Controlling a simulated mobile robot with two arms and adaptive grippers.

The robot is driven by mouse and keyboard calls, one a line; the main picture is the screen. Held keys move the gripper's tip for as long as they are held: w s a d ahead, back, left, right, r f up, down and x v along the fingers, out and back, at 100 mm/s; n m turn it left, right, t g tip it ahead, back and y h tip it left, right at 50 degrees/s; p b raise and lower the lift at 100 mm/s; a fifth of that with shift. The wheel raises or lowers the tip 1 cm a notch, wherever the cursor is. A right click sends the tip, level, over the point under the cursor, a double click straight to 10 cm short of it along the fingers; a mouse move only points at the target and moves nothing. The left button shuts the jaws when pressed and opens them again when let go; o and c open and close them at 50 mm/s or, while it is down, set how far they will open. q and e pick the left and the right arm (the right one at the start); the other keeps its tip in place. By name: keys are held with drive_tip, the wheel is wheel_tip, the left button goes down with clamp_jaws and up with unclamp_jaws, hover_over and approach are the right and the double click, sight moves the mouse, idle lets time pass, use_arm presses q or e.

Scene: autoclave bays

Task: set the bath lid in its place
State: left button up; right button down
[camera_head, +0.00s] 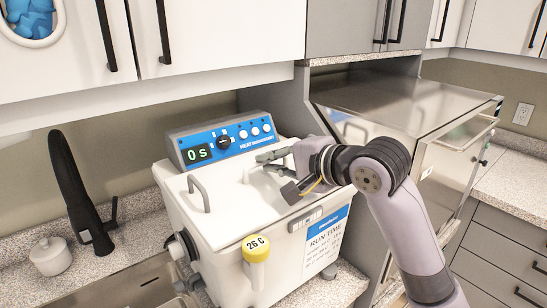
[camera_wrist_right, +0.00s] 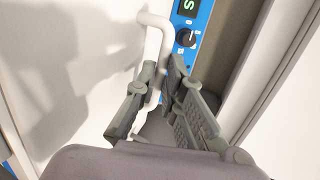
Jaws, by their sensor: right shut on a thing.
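The bath (camera_head: 205,264) is a white box on the counter with a blue control panel. Its white lid (camera_head: 222,218) covers the top and looks about level; I cannot tell if it is fully seated. One lid handle (camera_head: 198,190) stands free at the left. My right gripper (camera_head: 268,160) is at the right part of the lid, its fingers shut on the other lid handle, which the arm mostly hides. In the right wrist view the fingers (camera_wrist_right: 162,78) close around this white bent handle (camera_wrist_right: 153,40). My left gripper is out of view.
The control panel (camera_head: 222,141) reads "0 s" and rises behind the lid. A yellow-capped "26 C" probe (camera_head: 256,249) is at the bath's front. A sink (camera_head: 125,290) with a black faucet (camera_head: 78,190) lies left. A steel-topped unit (camera_head: 400,100) stands right; cabinets (camera_head: 200,40) hang above.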

idle(0.4)
drive_tip(key=shift+f+p, duration=0.1)
drive_tip(key=shift+p, duration=0.3)
drive_tip(key=c, duration=1.6)
unclamp_jaws()
drive_tip(key=shift+f, duration=0.1)
